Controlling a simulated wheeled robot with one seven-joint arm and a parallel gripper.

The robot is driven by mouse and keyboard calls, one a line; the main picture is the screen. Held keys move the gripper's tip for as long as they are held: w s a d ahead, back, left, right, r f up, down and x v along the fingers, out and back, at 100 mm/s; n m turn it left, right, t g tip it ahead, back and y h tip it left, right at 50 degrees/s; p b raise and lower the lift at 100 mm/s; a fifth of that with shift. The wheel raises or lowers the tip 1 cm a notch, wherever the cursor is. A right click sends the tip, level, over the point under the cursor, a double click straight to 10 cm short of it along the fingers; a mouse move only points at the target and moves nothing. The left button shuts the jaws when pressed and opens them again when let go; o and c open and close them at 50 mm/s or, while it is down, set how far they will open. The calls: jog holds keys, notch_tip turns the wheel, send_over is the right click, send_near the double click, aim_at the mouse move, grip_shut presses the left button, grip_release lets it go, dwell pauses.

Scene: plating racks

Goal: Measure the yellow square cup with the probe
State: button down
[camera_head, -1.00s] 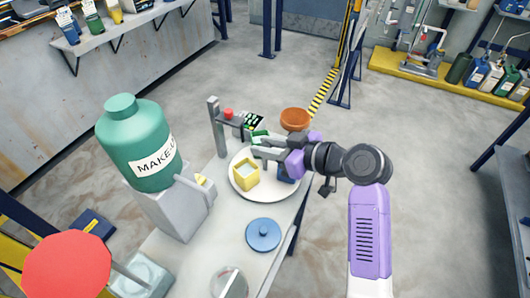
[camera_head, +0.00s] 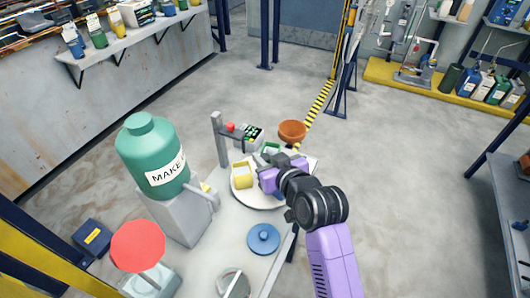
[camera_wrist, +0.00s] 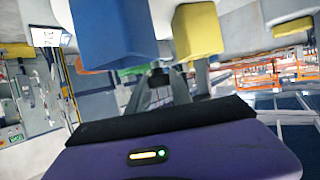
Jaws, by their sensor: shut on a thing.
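The yellow square cup (camera_head: 242,177) stands upright on a round white plate (camera_head: 262,201). It also shows at the top of the wrist view (camera_wrist: 198,32). My gripper (camera_head: 276,160) is just right of the cup, over the plate, and its jaws (camera_wrist: 162,88) are shut on a small dark thing, apparently the probe, mostly hidden. A blue cup (camera_wrist: 112,30) is close in front of the jaws in the wrist view; in the head view my arm covers it. A green cup (camera_head: 270,149) is behind the gripper. I cannot tell whether the probe touches any cup.
A post (camera_head: 220,140) and a meter with a green display (camera_head: 253,133) stand behind the plate. A brown bowl (camera_head: 292,131) is at the back right. A green make-up bottle (camera_head: 150,150) stands left; a blue lid (camera_head: 263,239) lies in front. The floor right of my arm is clear.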

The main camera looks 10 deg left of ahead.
jog(key=shift+a+m+t+h+p, duration=0.15)
jog(key=shift+m+t+h+p, duration=0.3)
jog(key=shift+m+t+h, duration=0.85)
jog(key=shift+m+h+b, duration=0.9)
jog(key=shift+m+h, duration=0.5)
jog(key=shift+h, duration=0.3)
jog(key=shift+m+h+b, duration=0.45)
jog(key=shift+m+h, duration=0.05)
jog(key=shift+h, duration=0.1)
jog(key=c, duration=1.1)
grip_release()
jog(key=shift+c, duration=0.2)
jog(key=v, duration=0.8)
jog(key=shift+b, duration=0.45)
jog(key=shift+w+r, duration=0.15)
